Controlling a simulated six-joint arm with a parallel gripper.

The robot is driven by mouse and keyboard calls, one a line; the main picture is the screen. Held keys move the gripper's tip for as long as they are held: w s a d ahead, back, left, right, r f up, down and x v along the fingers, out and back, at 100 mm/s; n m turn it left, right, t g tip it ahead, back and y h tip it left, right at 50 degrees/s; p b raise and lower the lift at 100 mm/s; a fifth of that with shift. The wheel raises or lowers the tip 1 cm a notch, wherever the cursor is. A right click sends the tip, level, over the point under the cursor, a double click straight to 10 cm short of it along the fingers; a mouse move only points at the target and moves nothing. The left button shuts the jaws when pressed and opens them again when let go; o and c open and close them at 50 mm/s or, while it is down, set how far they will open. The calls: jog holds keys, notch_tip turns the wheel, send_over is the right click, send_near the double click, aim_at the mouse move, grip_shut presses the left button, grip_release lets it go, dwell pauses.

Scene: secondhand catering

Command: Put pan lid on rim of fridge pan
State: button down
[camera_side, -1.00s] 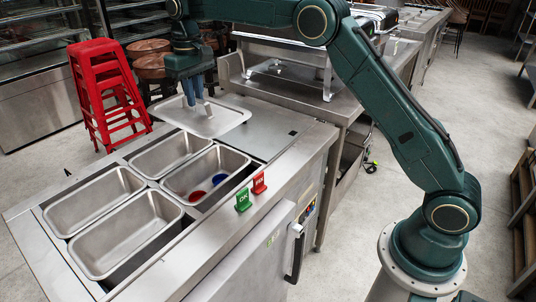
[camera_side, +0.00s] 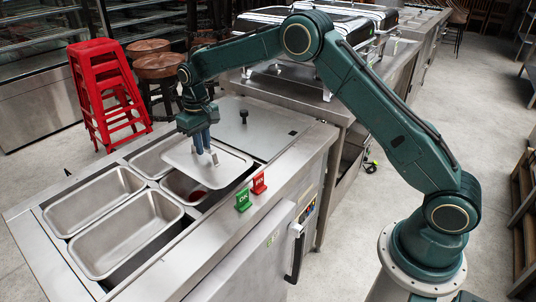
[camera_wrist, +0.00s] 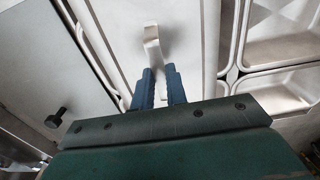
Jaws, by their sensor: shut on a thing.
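The pan lid (camera_side: 228,167) is a flat grey metal plate with an upright handle. My gripper (camera_side: 203,150) is shut on the lid's handle and holds the lid over the back right pan. In the wrist view my gripper's blue fingers (camera_wrist: 159,85) close on the pale handle (camera_wrist: 152,40). The lid looks slightly tilted in the side view; whether it touches the rim I cannot tell. The back right fridge pan (camera_side: 180,188) is mostly hidden under the lid, with a bit of a red thing (camera_side: 198,195) showing inside.
Other open pans stand beside it: front (camera_side: 90,258), left (camera_side: 72,208) and back left (camera_side: 146,158). A flat counter cover (camera_side: 270,120) with a black knob (camera_side: 244,116) lies behind. A green OK tag (camera_side: 243,201) and a red tag (camera_side: 259,183) stand on the front edge.

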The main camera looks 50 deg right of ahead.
aim_at(205, 157)
jog(key=shift+f, duration=2.15)
jog(key=c, duration=1.4)
grip_release()
notch_tip(205, 157, up, 11)
jog(key=shift+r, duration=0.55)
